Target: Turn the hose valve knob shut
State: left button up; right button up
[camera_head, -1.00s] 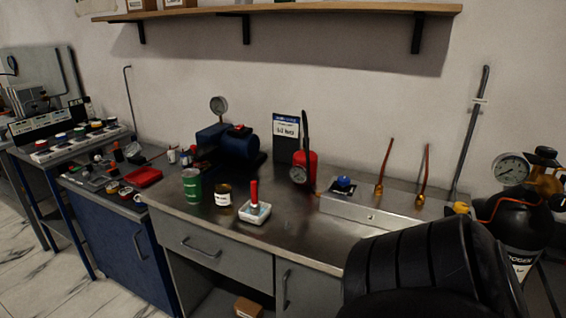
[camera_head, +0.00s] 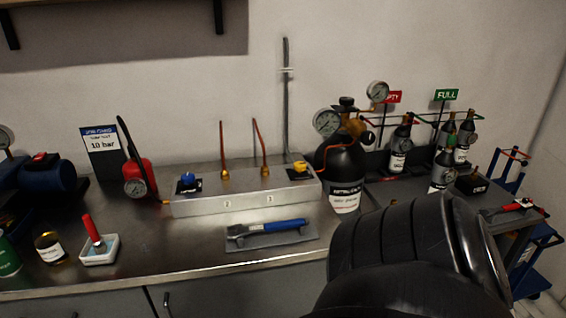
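A long grey metal box (camera_head: 240,199) stands on the bench top. A blue knob (camera_head: 187,179) sits at its left end on a dark plate. A yellow knob (camera_head: 300,166) sits at its right end on a dark plate. Two copper-coloured stems (camera_head: 223,150) rise between the knobs. I cannot tell which knob is the hose valve knob, or whether either is open or shut. Neither of my grippers is in view. A black arm part of mine fills the lower right and is apart from both knobs in the picture.
A wrench with a blue handle (camera_head: 270,229) lies on a grey mat before the box. A black gas cylinder (camera_head: 343,172) with gauges stands at right. A red pump (camera_head: 140,174) stands left. Bottles (camera_head: 445,165) stand farther right. A shelf (camera_head: 60,5) hangs above.

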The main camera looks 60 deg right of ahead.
aim_at(189, 179)
jog(key=z, duration=2.3)
